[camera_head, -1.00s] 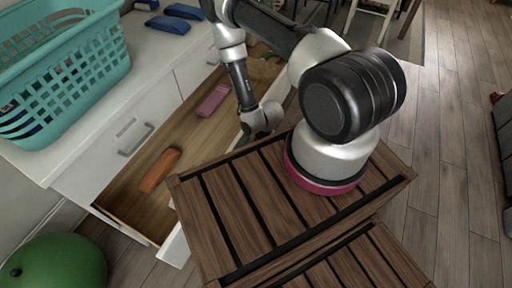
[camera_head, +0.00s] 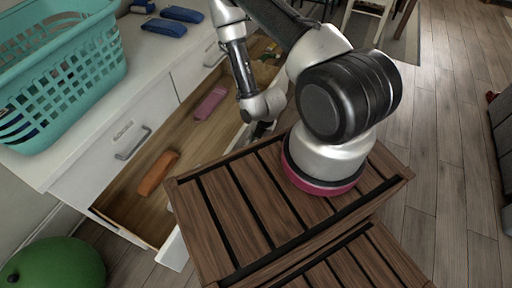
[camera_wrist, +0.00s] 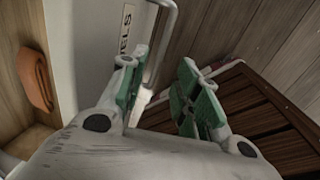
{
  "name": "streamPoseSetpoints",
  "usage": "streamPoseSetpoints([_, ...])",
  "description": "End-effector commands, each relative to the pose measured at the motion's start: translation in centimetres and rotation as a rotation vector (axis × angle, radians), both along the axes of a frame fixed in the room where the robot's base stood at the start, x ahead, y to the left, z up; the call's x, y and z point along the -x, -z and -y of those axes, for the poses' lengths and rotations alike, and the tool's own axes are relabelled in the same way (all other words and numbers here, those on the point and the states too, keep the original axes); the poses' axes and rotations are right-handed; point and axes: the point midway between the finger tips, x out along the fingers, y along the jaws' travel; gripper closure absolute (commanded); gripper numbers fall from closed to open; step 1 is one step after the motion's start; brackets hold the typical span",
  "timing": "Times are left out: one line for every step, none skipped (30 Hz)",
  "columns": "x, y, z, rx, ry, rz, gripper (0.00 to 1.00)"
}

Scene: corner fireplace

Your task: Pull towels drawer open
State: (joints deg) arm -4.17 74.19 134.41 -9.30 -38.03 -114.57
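The towels drawer (camera_head: 172,249) stands pulled out from the white cabinet. Inside lie an orange folded cloth (camera_head: 158,172) and a pink one (camera_head: 210,103). In the wrist view the drawer's pale front (camera_wrist: 82,40) carries a label (camera_wrist: 127,28) of which "ELS" is readable. A metal bar handle (camera_wrist: 163,45) runs down that front. My gripper (camera_wrist: 162,98) is open, its green-padded fingers apart around the handle's lower part; I cannot tell whether they touch it. The orange cloth also shows in the wrist view (camera_wrist: 35,80). In the head view my gripper (camera_head: 262,131) is mostly hidden behind my arm.
A teal laundry basket (camera_head: 60,75) and blue folded cloths (camera_head: 165,27) sit on the countertop. A closed drawer's handle (camera_head: 133,143) is at the left. A green ball (camera_head: 55,265) lies below. Wooden slatted surfaces (camera_head: 230,215) fill the foreground. Floor is free at the right.

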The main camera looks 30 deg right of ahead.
Motion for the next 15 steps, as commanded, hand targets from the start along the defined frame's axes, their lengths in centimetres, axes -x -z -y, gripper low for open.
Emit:
streamPoseSetpoints([0.0, -1.1, 0.1, -0.001, 0.001, 0.002, 0.68])
streamPoseSetpoints([0.2, -1.7, 0.2, -0.001, 0.001, 0.002, 0.68])
streamPoseSetpoints([0.3, -2.4, 0.3, -0.001, 0.001, 0.002, 0.68])
streamPoseSetpoints([0.4, -2.9, 0.3, 0.0, 0.001, 0.001, 0.68])
streamPoseSetpoints([0.4, -3.3, 0.4, 0.0, 0.001, 0.001, 0.68])
streamPoseSetpoints([0.5, -3.7, 0.5, 0.0, 0.001, 0.001, 0.68])
streamPoseSetpoints([0.6, -4.0, 0.5, 0.001, 0.001, 0.0, 0.68])
streamPoseSetpoints([0.6, -4.2, 0.5, 0.0, 0.001, 0.0, 0.68])
streamPoseSetpoints([0.7, -4.5, 0.5, 0.0, 0.001, 0.0, 0.68])
streamPoseSetpoints([0.7, -4.6, 0.5, 0.0, 0.0, 0.0, 0.68])
streamPoseSetpoints([0.7, -4.7, 0.6, 0.0, 0.0, 0.0, 0.68])
streamPoseSetpoints([0.7, -4.8, 0.6, 0.0, 0.0, 0.0, 0.68])
streamPoseSetpoints([0.7, -4.8, 0.6, 0.0, 0.0, 0.0, 0.68])
streamPoseSetpoints([0.7, -4.8, 0.6, 0.0, 0.0, 0.0, 0.68])
streamPoseSetpoints([0.7, -4.8, 0.6, 0.0, 0.0, 0.0, 0.68])
